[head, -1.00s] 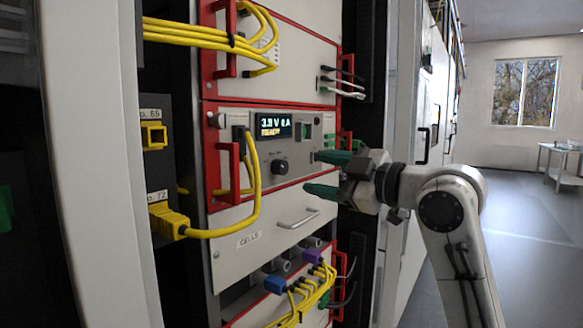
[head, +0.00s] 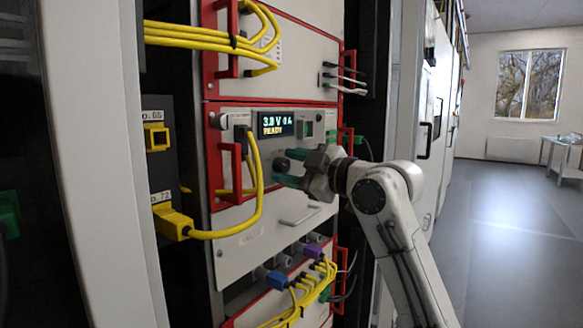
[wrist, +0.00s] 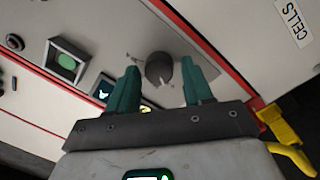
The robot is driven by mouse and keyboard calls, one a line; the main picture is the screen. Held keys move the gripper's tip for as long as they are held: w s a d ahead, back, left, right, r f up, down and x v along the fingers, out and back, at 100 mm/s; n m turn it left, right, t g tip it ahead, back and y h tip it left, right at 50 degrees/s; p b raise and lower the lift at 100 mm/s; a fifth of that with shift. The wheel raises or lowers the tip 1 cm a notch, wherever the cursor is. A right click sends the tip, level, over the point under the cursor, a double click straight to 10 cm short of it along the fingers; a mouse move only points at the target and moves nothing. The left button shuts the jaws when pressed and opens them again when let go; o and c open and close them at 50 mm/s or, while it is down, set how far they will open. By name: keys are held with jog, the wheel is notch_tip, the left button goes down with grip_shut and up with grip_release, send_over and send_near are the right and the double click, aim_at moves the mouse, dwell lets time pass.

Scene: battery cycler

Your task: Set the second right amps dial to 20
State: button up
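The dark round dial (head: 282,165) sits on the front panel of the red-framed unit, below its lit display (head: 276,124). The display shows a voltage, a current reading near 0 A and the word READY. In the wrist view the dial (wrist: 160,70) lies between my two green fingertips, with a gap on each side. My gripper (head: 286,167) is open around the dial; it also shows in the wrist view (wrist: 160,66). The dial's setting marks are too small to read. My fingers partly cover the display in the wrist view.
A square green-lit button (wrist: 66,62) is beside the dial on the panel. A yellow cable (head: 258,180) loops left of the dial. A red handle (head: 219,172) stands out at the unit's left. The CELLS drawer handle (head: 299,217) is below.

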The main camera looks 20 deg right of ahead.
jog(key=c, duration=0.8)
jog(key=shift+c, duration=0.2)
jog(key=shift+r+m+p, duration=0.1)
jog(key=shift+m+p, duration=0.2)
jog(key=shift+p, duration=0.05)
jog(key=m+p, duration=0.2)
jog(key=shift+r+m, duration=0.15)
jog(key=shift+m, duration=0.25)
jog(key=m+p, duration=0.3)
jog(key=m, duration=0.1)
jog(key=shift+g, duration=0.3)
jog(key=m+p, duration=0.3)
jog(key=shift+r+m, duration=0.1)
jog(key=shift+m, duration=0.3)
jog(key=shift+w+d+m+g+p, duration=0.15)
jog(key=shift+m+g+p, duration=0.15)
jog(key=shift+m+p, duration=1.35)
jog(key=shift+m, duration=0.35)
